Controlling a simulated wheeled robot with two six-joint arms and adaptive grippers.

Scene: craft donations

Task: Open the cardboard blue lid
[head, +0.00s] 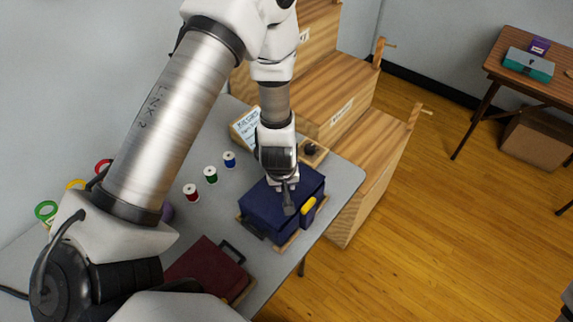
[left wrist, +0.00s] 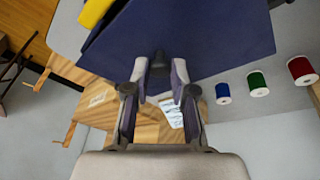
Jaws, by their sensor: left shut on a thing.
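The dark blue box with its lid (head: 262,205) sits on a thin wooden board on the grey table, and its top appears closed. A yellow piece (head: 308,206) is on its right side and a dark handle is on its left. My left gripper (head: 287,200) reaches down onto the lid. In the left wrist view, the blue surface (left wrist: 215,40) fills the top. My left gripper's fingers (left wrist: 160,72) stand either side of a small dark knob (left wrist: 159,60) on it, shut on it. My right gripper is not in view.
A dark red case (head: 205,266) lies nearer on the table (head: 335,180). Red (head: 191,192), green (head: 210,175) and blue (head: 229,160) spools stand left of the box. Coloured tape rings lie farther left. Wooden steps (head: 375,135) stand against the table's far side.

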